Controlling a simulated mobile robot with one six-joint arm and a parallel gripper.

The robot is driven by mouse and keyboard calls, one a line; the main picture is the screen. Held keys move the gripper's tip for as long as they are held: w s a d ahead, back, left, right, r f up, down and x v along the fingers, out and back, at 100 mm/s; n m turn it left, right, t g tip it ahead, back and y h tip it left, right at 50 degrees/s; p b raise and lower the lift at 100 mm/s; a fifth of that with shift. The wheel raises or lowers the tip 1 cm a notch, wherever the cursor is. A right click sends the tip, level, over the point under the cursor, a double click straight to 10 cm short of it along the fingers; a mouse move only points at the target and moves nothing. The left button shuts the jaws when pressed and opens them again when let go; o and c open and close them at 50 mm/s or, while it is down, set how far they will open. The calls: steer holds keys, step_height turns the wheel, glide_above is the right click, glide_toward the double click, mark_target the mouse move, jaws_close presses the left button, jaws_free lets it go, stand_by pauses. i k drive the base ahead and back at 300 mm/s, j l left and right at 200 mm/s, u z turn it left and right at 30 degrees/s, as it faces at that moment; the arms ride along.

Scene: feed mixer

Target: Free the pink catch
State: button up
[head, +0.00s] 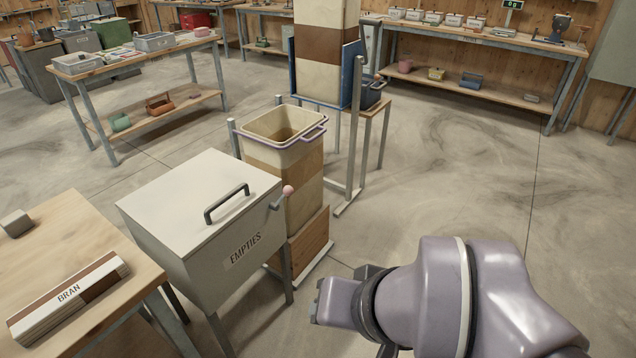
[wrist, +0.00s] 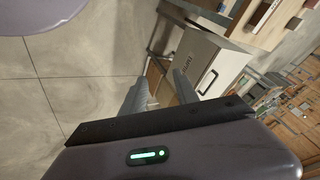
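The pink catch (head: 288,189) is a small pink knob on a short grey lever at the right side of the pale lidded EMPTIES bin (head: 165,240). The bin's lid is down, with a dark bar handle (head: 226,203) on top. My gripper (head: 335,298) is in front and to the right of the bin, apart from the catch. In the wrist view its two grey fingers (wrist: 160,84) stand apart with nothing seen held between them. The bin (wrist: 207,62) shows beyond the fingers there; I cannot make out the catch in that view.
A tall cream-and-brown open container (head: 262,158) stands close behind the catch, with a grey metal post (head: 354,130) beside it. A wooden table (head: 40,255) with a BRAN block (head: 68,297) is at the left. The floor at the right (head: 450,190) is clear.

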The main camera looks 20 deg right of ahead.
mark_target(288, 189)
steer(key=i+l+u, duration=0.15)
steer(key=i, duration=0.85)
